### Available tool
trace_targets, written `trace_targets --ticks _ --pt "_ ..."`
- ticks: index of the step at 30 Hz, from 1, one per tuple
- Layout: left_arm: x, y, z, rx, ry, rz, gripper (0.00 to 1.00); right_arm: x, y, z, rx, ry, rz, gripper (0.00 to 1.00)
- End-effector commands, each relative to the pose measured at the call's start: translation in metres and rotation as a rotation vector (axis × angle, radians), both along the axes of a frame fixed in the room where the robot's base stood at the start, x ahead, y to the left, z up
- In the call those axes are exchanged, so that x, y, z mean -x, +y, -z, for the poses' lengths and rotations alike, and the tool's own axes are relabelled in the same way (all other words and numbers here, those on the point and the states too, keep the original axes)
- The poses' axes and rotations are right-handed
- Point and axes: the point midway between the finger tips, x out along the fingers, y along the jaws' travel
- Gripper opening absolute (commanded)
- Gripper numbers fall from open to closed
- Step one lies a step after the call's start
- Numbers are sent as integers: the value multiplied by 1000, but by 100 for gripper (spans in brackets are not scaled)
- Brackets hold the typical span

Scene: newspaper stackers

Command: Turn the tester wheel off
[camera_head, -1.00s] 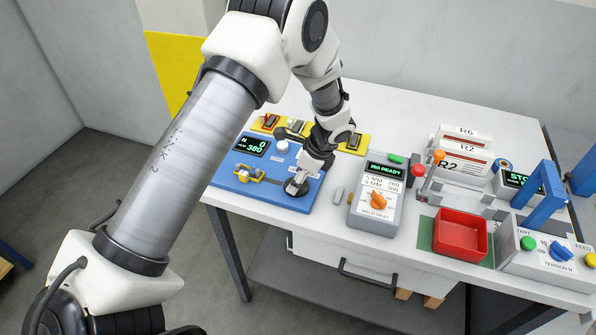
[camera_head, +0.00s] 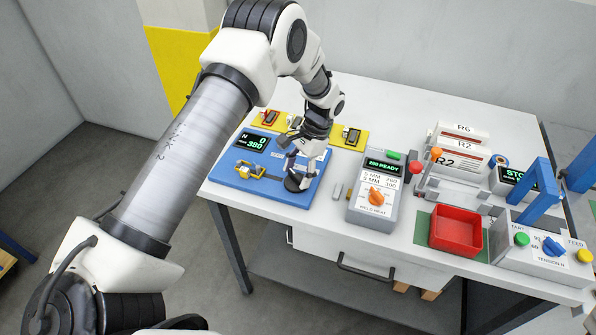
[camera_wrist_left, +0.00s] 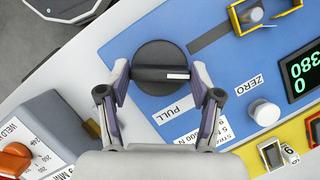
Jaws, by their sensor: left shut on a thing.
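The tester wheel is a round black knob (camera_wrist_left: 160,58) with a raised bar across it and a white mark at one end of the bar. It sits on the blue tester board (camera_wrist_left: 225,75), by the word PULL. In the head view the wheel (camera_head: 298,184) is partly hidden below my left gripper (camera_head: 303,170). In the left wrist view my left gripper (camera_wrist_left: 160,82) has one finger at each end of the bar, shut on the wheel. The board's display (camera_head: 253,143) shows N, 0 and 380. My right gripper is not in view.
A white ZERO button (camera_wrist_left: 264,112) and a yellow clamp (camera_wrist_left: 246,15) stand on the board near the wheel. Right of the board is the grey weld heat box (camera_head: 372,208) with an orange knob, then a red tray (camera_head: 455,232). Open table surface lies behind.

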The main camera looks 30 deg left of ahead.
Motion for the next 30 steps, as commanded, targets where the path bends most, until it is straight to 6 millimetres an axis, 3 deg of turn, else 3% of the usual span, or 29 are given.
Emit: trace_targets --ticks 15,30 --pt "0 3 -1 0 0 -448 30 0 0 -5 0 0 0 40" --pt "-1 3 0 -1 -2 -616 30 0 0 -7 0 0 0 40"
